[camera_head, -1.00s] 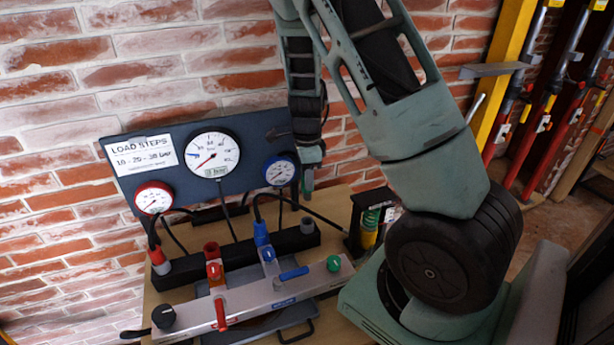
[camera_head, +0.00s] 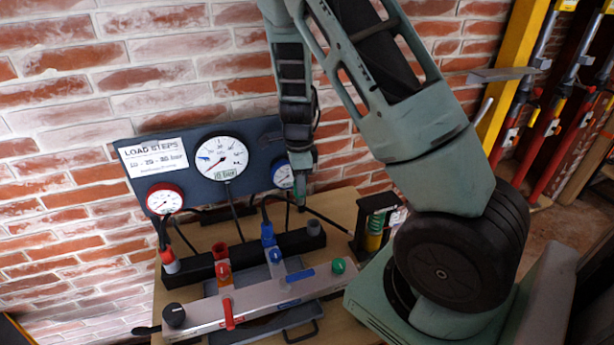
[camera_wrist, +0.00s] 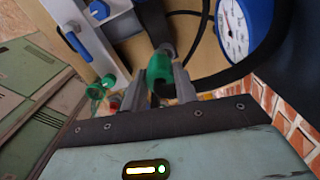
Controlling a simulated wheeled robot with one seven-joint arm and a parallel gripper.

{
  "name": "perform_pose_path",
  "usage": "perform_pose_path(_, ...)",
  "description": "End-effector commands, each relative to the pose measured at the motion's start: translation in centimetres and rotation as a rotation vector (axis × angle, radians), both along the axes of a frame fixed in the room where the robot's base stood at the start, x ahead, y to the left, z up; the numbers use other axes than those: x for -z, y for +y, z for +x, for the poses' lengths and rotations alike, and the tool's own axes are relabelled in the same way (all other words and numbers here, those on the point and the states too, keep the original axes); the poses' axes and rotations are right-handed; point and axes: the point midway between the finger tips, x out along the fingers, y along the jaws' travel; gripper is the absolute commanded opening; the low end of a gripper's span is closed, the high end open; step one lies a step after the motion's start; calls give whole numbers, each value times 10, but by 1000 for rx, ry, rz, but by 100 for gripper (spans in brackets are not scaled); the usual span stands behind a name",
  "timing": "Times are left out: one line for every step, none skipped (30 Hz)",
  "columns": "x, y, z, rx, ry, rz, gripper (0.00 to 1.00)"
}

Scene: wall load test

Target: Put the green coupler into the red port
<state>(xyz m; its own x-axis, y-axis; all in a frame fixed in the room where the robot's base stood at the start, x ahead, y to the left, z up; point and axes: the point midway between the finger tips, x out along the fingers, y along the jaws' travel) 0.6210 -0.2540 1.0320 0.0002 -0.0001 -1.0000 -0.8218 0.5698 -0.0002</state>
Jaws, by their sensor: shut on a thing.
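My gripper (camera_wrist: 163,88) is shut on the green coupler (camera_wrist: 159,72), seen between the fingers in the wrist view, with a grey end. In the head view my gripper (camera_head: 301,196) hangs low in front of the blue-rimmed gauge (camera_head: 284,174), at the right of the panel; the coupler cannot be made out clearly there. The red port (camera_head: 222,270) stands on the silver manifold (camera_head: 250,303), to the left of and nearer than my gripper, clearly apart from it.
A blue coupler (camera_head: 268,236) on a hose stands by the blue port (camera_head: 276,264). A red-and-grey coupler (camera_head: 170,262) is at the left end of the black bar (camera_head: 197,268). Black hoses loop below the gauge panel (camera_head: 252,150). A green knob (camera_head: 338,265) and blue lever (camera_head: 300,275) sit on the manifold.

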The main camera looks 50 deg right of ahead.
Motion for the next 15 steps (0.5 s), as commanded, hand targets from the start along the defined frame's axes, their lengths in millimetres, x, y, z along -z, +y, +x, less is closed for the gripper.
perform_pose_path(-2, 4, 2, -1, 1, 1, 5)
perform_pose_path(-2, 6, 3, -1, 1, 1, 5)
perform_pose_path(-2, 9, 4, -1, 1, 1, 5)
perform_pose_path(-2, 11, 5, -1, 1, 1, 5)
perform_pose_path(-2, 13, 6, -2, 1, 1, 5)
perform_pose_path(-2, 16, 7, -2, 1, 1, 5)
perform_pose_path(-2, 18, 8, -2, 0, 0, 5)
perform_pose_path(-2, 20, 9, -1, 0, 0, 5)
perform_pose_path(-2, 22, 11, -1, 0, 0, 5)
perform_pose_path(-2, 24, 12, -1, 1, -1, 5)
perform_pose_path(-2, 26, 12, -1, 1, -1, 5)
perform_pose_path(-2, 29, 14, -2, 1, -1, 5)
perform_pose_path(-2, 31, 15, -2, 1, -1, 5)
perform_pose_path(-2, 33, 16, -2, 1, -1, 5)
perform_pose_path(-2, 36, 17, -1, 1, -1, 5)
